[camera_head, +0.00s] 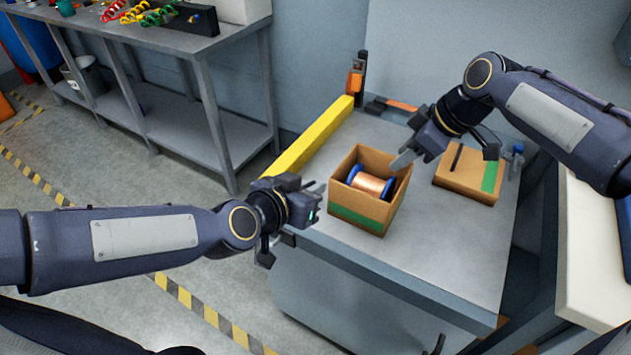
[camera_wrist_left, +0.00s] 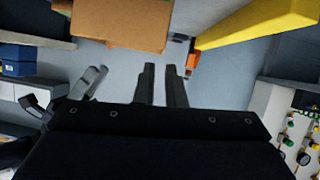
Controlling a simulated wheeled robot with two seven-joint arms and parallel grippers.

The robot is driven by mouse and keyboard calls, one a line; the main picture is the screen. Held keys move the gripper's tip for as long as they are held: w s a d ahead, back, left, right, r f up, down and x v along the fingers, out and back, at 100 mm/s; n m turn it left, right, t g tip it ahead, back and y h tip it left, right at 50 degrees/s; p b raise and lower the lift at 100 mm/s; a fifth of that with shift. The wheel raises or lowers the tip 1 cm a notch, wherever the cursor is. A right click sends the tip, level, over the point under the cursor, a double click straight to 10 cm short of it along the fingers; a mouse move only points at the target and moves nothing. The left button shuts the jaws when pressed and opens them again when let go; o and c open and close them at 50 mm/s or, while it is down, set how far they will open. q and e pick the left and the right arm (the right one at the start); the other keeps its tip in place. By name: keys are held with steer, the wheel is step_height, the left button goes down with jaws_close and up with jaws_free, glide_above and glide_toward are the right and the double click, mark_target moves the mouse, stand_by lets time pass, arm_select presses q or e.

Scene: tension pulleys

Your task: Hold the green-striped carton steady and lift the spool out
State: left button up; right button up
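The green-striped carton (camera_head: 357,217) stands upright and open-topped on the grey table; its brown side also shows at the top of the left wrist view (camera_wrist_left: 122,25). The spool (camera_head: 370,184), copper-coloured with blue flanges, lies inside it. My left gripper (camera_head: 322,190) is just left of the carton, apart from it. In the left wrist view its two fingers (camera_wrist_left: 161,70) stand apart with nothing between them. My right gripper (camera_head: 398,163) is at the carton's right upper edge, pointing down-left; whether it touches the carton or how far its fingers are apart is unclear.
A closed carton (camera_head: 464,184) with green tape lies right of the open one. A yellow bar (camera_head: 312,138) runs along the table's left edge. Orange and black items (camera_head: 357,78) stand at the back. The front of the table (camera_head: 440,245) is clear.

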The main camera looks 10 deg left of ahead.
mark_target(337, 169)
arm_select(q)
steer(key=shift+t+y, duration=0.3)
steer(key=shift+t, duration=0.1)
steer(key=x, duration=1.3)
steer(key=shift+w+d+r, duration=0.2)
steer(key=shift+w+r, duration=0.05)
steer(key=shift+w, duration=0.05)
jaws_close()
arm_select(e)
steer(key=shift+c, duration=0.2)
